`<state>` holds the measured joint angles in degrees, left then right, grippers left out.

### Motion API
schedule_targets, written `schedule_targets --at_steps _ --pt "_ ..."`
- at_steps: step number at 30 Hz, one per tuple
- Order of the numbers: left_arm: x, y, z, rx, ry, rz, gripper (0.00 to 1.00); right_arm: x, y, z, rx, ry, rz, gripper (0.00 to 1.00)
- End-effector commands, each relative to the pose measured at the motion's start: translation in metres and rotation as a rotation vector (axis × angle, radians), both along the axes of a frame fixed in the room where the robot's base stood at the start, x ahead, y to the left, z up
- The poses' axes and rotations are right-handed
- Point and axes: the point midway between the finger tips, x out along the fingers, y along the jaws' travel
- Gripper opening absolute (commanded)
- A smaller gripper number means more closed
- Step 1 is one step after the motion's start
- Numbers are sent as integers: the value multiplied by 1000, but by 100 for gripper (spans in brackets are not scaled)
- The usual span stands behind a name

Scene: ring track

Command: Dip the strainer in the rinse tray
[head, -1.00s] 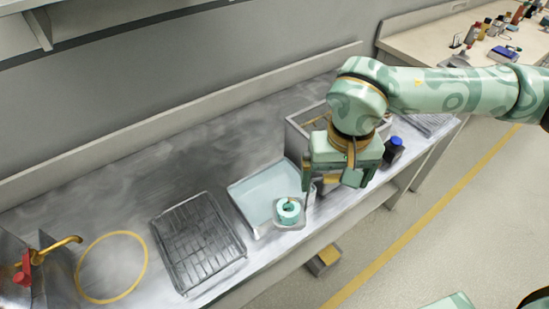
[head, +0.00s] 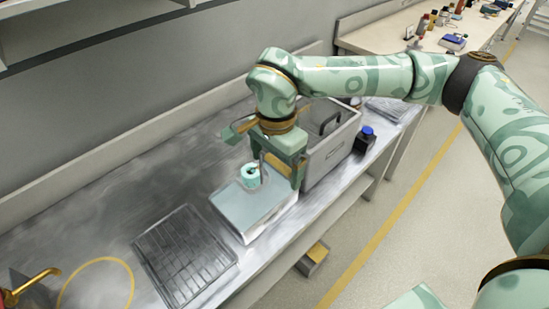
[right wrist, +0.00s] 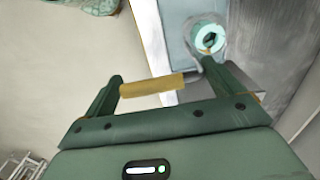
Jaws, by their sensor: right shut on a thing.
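My right gripper (head: 277,170) is shut on the yellow handle of the strainer, which spans between its fingers in the right wrist view (right wrist: 155,85). The strainer is a small pale basket with a teal ring-shaped piece (head: 250,176) in it, and this piece also shows in the right wrist view (right wrist: 208,38). The rinse tray (head: 245,212) is a pale box with light blue liquid. In the head view the strainer overlaps the tray's far part; in the wrist view it lies by the tray's edge. I cannot tell its height over the liquid. My left gripper is not in view.
A grey open bin (head: 335,150) stands close right of the tray, with a blue-capped dark bottle (head: 366,138) beyond. A dark wire rack (head: 185,255) lies left of the tray. A yellow ring mark (head: 132,280) and brass tap (head: 35,283) are farther left. The counter behind is clear.

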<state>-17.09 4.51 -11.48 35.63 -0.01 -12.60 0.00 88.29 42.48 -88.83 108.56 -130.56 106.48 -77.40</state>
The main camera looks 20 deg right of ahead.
Motion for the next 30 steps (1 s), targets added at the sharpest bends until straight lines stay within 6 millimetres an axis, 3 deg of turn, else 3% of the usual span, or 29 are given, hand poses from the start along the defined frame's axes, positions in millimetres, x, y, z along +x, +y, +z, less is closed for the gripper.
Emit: schedule_targets --at_steps 10,30 --pt "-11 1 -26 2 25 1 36 1 0 -35 1 0 2 47" --pt "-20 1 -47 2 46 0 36 1 0 -91 2 -2 3 47"
